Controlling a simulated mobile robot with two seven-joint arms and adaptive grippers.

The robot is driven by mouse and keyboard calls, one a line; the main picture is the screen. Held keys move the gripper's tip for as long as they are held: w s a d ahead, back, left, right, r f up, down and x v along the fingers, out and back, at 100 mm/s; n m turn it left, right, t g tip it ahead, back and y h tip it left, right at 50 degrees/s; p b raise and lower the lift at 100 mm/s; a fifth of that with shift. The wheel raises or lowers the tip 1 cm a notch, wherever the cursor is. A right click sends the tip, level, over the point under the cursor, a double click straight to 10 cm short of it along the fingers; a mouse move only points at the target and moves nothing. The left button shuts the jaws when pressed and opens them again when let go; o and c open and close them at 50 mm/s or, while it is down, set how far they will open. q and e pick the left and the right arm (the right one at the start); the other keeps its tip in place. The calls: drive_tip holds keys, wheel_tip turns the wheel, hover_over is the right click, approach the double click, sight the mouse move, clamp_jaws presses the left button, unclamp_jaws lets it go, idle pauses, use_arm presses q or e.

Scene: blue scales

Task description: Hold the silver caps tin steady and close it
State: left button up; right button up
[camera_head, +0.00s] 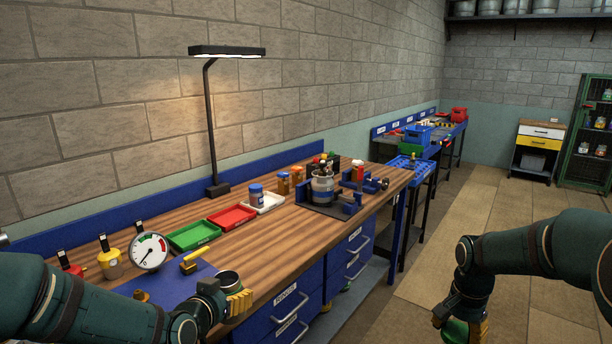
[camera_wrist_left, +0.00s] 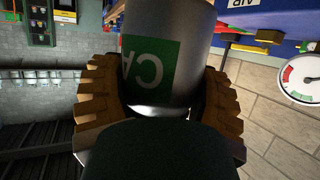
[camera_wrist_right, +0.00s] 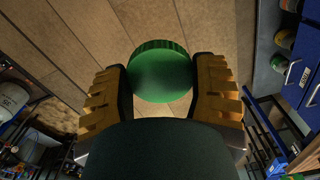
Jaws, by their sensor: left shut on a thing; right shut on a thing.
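The silver caps tin (camera_head: 230,279) is held above the near edge of the workbench. Its open top faces up in the head view. My left gripper (camera_head: 222,304) is shut on its body. In the left wrist view the tin (camera_wrist_left: 192,50) fills the space between the ribbed yellow fingers, with part of a green label showing. My right gripper (camera_head: 461,319) is shut on a round green lid (camera_wrist_right: 162,72), well to the right of the tin and over the floor. The lid also shows in the head view (camera_head: 454,332), partly hidden by the gripper.
Open floor (camera_head: 440,254) lies between the bench and my right arm.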

sight(227, 324)
use_arm(q)
drive_tip(key=shift+n+y, duration=0.5)
drive_tip(key=shift+y, duration=0.1)
drive_tip(key=f, duration=0.6)
drive_tip(key=shift+s+d+f, duration=0.15)
drive_tip(key=shift+s+f, duration=0.15)
drive_tip(key=s+a+f+n+y, duration=0.1)
drive_tip(key=s+f+n+y, duration=0.1)
drive_tip(key=s+f, duration=0.2)
wheel_tip(227, 324, down, 4)
drive_tip(key=shift+s+a+r, duration=0.2)
drive_tip(key=shift+a+r, duration=0.05)
use_arm(e)
drive_tip(key=s+a+f+n, duration=0.7)
drive_tip(key=a+f+n, duration=0.3)
drive_tip(key=a+f, duration=0.2)
drive_tip(key=shift+s+a+f, duration=0.15)
drive_tip(key=shift+a+f, duration=0.1)
drive_tip(key=shift+a, duration=0.6)
use_arm(q)
drive_tip(key=s+d+f+m+g+h, duration=0.2)
drive_tip(key=d+m+h, duration=0.6)
drive_tip(key=d, duration=0.6)
drive_tip(key=shift+g, duration=0.4)
drive_tip(key=shift+s+f, duration=0.1)
